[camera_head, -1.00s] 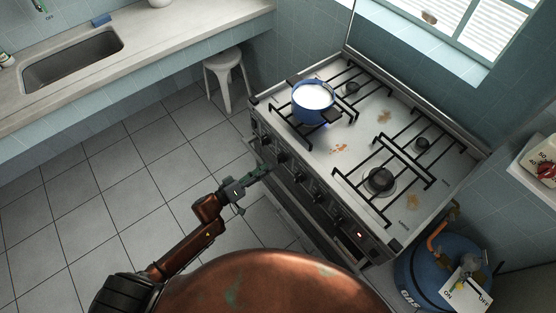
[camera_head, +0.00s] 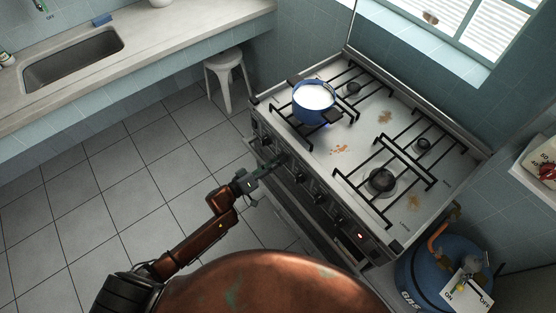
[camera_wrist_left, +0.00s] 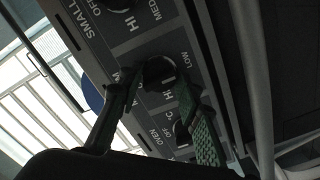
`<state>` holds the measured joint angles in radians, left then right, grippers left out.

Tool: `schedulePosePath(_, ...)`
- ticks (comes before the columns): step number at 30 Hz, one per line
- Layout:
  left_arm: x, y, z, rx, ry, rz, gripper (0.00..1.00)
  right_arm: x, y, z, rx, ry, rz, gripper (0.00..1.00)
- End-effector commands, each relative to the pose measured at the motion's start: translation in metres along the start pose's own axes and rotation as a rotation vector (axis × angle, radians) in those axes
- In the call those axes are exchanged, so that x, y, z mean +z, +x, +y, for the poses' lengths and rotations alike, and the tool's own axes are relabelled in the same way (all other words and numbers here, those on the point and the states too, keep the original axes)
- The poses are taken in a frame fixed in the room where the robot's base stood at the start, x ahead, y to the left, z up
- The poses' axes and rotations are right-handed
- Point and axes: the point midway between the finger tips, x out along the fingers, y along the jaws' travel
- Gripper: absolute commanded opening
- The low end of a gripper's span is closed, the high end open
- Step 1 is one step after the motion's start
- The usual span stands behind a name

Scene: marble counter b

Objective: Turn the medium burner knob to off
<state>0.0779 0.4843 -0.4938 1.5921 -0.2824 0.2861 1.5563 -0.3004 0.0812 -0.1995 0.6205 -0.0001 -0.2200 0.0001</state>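The stove's front panel (camera_head: 310,186) carries a row of dark knobs. My left gripper (camera_head: 279,162) is at this row, its fingers pointing at a knob near the panel's left part. In the left wrist view the gripper (camera_wrist_left: 152,90) has its dark finger on the left and its green finger on the right. A round black knob (camera_wrist_left: 158,72) shows between the fingertips, with a gap on the dark finger's side. Contact with the green finger cannot be told. Printed OFF, HI, MED and LOW marks surround the knobs; this knob's burner label is partly hidden. My right gripper is not in view.
A blue pot (camera_head: 314,102) of white liquid stands on the stove's left front burner, with a bluish glow beneath. Another knob (camera_wrist_left: 182,133) lies close to the green finger. A blue gas cylinder (camera_head: 420,275) stands right of the stove. The tiled floor (camera_head: 150,190) is clear.

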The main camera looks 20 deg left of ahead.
Motion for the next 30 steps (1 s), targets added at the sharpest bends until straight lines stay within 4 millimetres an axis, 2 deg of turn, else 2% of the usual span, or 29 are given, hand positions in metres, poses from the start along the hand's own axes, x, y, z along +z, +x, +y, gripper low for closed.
schedulePosePath(6,-0.0002,-0.0004,-0.0002,-0.001,0.000,0.000,0.16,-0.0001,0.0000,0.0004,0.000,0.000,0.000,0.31)
schedulePosePath(11,-0.0006,-0.0005,-0.0002,-0.001,0.074,0.001,0.16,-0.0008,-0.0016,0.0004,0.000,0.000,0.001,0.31)
schedulePosePath(18,-0.0010,-0.0006,-0.0007,-0.003,0.406,0.001,0.16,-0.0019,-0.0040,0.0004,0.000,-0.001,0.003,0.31)
schedulePosePath(21,-0.0008,-0.0006,-0.0009,-0.003,0.476,0.001,0.16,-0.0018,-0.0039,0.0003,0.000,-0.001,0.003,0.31)
schedulePosePath(30,-0.0007,-0.0008,-0.0012,-0.003,0.500,0.000,0.16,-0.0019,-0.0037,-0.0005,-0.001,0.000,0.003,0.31)
